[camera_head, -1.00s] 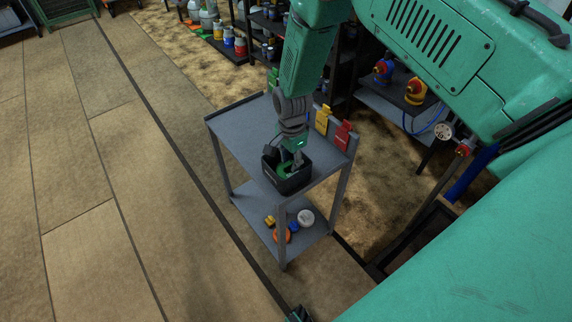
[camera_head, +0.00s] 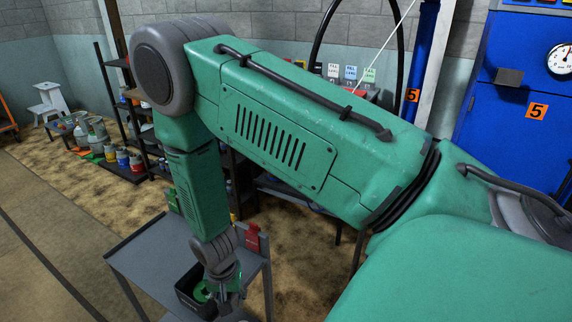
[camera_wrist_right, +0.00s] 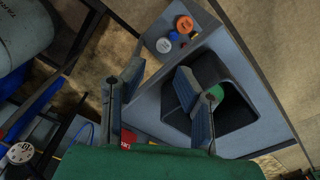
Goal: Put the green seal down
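The green seal (camera_head: 201,291) is a round green piece lying inside a small black open box (camera_head: 186,298) on the top of a grey cart. In the right wrist view the seal (camera_wrist_right: 216,91) shows inside the dark box (camera_wrist_right: 244,92), partly hidden behind a finger. My right gripper (camera_head: 229,303) is at the right side of the box, apart from the seal. In the wrist view its fingers (camera_wrist_right: 158,97) are spread with nothing between them, so it is open. My left gripper is in no view.
The grey cart (camera_head: 140,258) has a red tag holder (camera_head: 252,237) at its back edge. Its lower shelf carries an orange disc (camera_wrist_right: 184,24) and a white round piece (camera_wrist_right: 164,45). Shelves with cans stand behind. A blue cabinet (camera_head: 520,100) is at the right.

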